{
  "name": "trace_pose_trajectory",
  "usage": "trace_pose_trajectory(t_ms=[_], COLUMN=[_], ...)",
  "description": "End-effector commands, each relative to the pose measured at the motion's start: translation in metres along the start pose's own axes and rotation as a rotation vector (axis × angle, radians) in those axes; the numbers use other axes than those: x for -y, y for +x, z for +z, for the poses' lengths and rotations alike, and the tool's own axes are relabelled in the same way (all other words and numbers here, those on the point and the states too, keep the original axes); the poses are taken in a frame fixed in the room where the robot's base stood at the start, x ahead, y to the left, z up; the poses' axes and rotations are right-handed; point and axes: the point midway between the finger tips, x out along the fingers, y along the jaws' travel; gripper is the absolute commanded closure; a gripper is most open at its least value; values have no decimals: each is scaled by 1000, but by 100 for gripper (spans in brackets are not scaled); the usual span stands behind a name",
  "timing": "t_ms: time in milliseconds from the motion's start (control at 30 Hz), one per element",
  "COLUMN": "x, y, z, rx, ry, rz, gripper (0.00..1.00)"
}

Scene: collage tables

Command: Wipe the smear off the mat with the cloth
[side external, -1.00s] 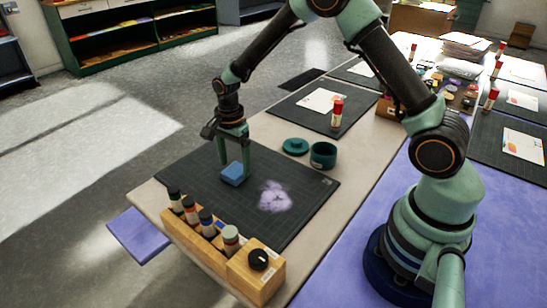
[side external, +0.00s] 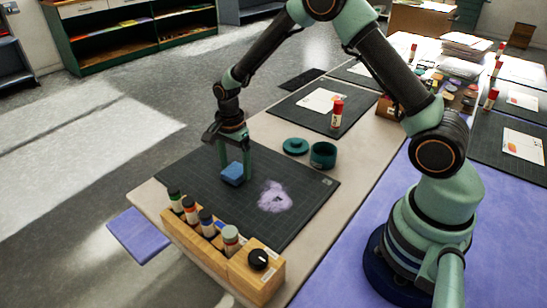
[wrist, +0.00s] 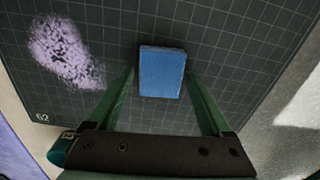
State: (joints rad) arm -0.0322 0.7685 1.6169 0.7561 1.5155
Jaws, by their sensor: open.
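The cloth is a small folded blue block (side external: 232,174) lying on the dark gridded cutting mat (side external: 300,205). It also shows in the wrist view (wrist: 161,73). The smear is a pale lilac patch (side external: 274,197) on the mat, to the right of the cloth in the side view; the wrist view shows it at the upper left (wrist: 62,52). My gripper (side external: 235,174) is open and low over the mat, its green fingers at the cloth. In the wrist view the fingers (wrist: 160,78) stand apart on either side of the cloth, with gaps visible.
A wooden rack (side external: 215,250) with several bottles runs along the near edge of the table. A teal pot (side external: 323,155) and its lid (side external: 295,146) stand behind the mat. A red glue stick (side external: 337,114) stands on another mat farther back. The mat around the smear is clear.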

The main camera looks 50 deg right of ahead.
Motion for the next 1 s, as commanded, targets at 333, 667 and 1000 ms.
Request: trace_pose_trajectory(t_ms=[333,667,1000], x=[0,0,0], y=[0,-13,-28], z=[0,0,0], rx=[0,0,0], ry=[0,0,0], rz=[0,-2,-2], gripper=[71,71,71])
